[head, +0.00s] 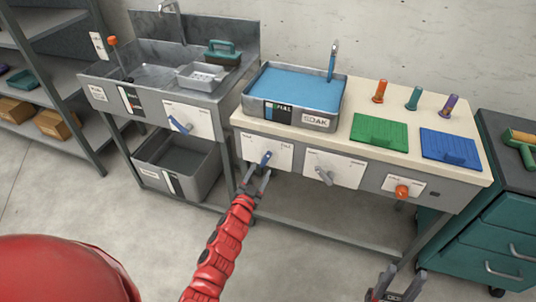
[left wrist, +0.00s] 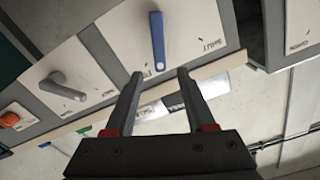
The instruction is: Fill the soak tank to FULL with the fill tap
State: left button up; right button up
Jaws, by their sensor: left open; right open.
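The soak tank (head: 322,122) is a grey metal tray on the bench. Blue water (head: 295,85) stands close to its rim. Its front carries a gauge with a FULL label (head: 278,110). A tap spout (head: 334,48) stands at its back corner, with a blue streak below it reaching the water. A blue tap lever (head: 264,158) is on a white plate below the tank; it also shows in the left wrist view (left wrist: 158,42). My left gripper (head: 256,172) is open and empty, its fingertips just short of the lever. My right gripper (head: 397,281) is open and empty, low at the front.
A grey lever (head: 323,174) and an orange knob (head: 402,191) are further right on the bench front. A sink (head: 150,78) with another blue lever (head: 180,124) stands left. Green (head: 380,132) and blue (head: 450,147) pads lie on the bench. Floor in front is clear.

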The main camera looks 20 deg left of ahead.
aim_at(267, 157)
pick_arm(q)
jog(key=w+b, duration=0.1)
jog(key=w, duration=0.8)
jog(key=shift+d, duration=0.15)
jog(key=shift+s, duration=0.1)
grip_shut()
dwell(1.0)
